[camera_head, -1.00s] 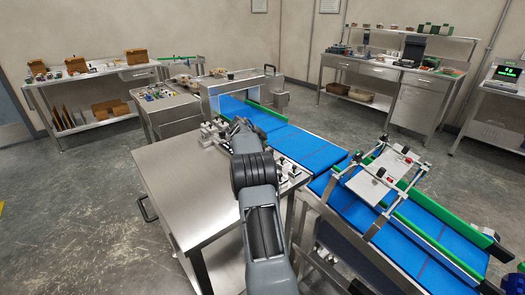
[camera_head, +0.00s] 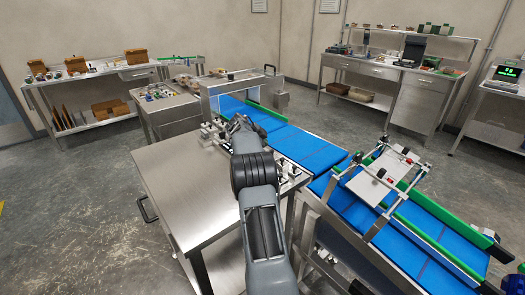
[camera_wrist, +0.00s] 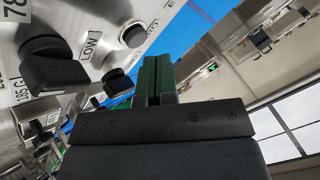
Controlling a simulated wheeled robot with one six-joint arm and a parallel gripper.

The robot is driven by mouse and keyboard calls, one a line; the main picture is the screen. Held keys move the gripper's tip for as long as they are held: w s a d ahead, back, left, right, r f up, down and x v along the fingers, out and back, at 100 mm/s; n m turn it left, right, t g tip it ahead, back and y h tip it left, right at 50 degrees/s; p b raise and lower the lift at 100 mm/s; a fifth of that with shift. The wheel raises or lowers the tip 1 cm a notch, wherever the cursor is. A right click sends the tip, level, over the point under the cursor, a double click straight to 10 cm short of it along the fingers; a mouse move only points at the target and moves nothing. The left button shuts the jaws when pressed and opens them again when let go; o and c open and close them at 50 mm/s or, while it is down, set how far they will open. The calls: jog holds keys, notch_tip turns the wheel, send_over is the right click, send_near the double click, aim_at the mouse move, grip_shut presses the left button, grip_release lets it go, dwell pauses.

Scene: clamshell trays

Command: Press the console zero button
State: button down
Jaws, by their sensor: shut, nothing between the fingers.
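In the wrist view my gripper (camera_wrist: 158,78) is shut and empty, its green fingers side by side. A steel console panel (camera_wrist: 88,18) fills the upper left of that view. On it a round black button (camera_wrist: 133,36) stands near the fingers, apart from them in the picture; the lettering beside it is only partly legible. A large black knob (camera_wrist: 50,68) sits farther left, near a "LOW" label (camera_wrist: 90,42). Another dark control (camera_wrist: 117,83) lies just left of the fingers. In the head view my gripper (camera_head: 238,123) is small, over the far side of the steel table, and the button cannot be made out.
A steel table (camera_head: 180,170) stands under my arm. A bracketed frame (camera_head: 378,185) sits over the conveyor. Benches stand along the walls, with open floor between.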

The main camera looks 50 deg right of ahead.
jog(key=shift+r+p, duration=0.8)
jog(key=shift+r, duration=1.3)
jog(key=s+a+r+n+t+y+p, duration=0.1)
jog(key=a+r+n, duration=0.25)
jog(key=a, duration=0.45)
jog(key=s+a+r+n+t+y+p, duration=0.1)
jog(key=a+r+n+y+p, duration=0.2)
jog(key=a, duration=0.5)
jog(key=s+a+r+n+t, duration=0.1)
jog(key=a+r+n, duration=0.2)
jog(key=a+n, duration=0.35)
jog(key=s+a+f+n+y+p, duration=0.1)
jog(key=s+a+n+y+p, duration=0.1)
jog(key=s+a+n, duration=0.5)
jog(key=s+a+f+n+y+p, duration=0.1)
jog(key=s+a+n, duration=0.6)
jog(key=s+a, duration=0.7)
jog(key=a+y+p, duration=0.1)
jog(key=a+y, duration=0.1)
jog(key=a, duration=0.1)
jog(key=shift+s+f+t, duration=0.15)
jog(key=shift+f+t, duration=0.15)
jog(key=shift+t, duration=0.1)
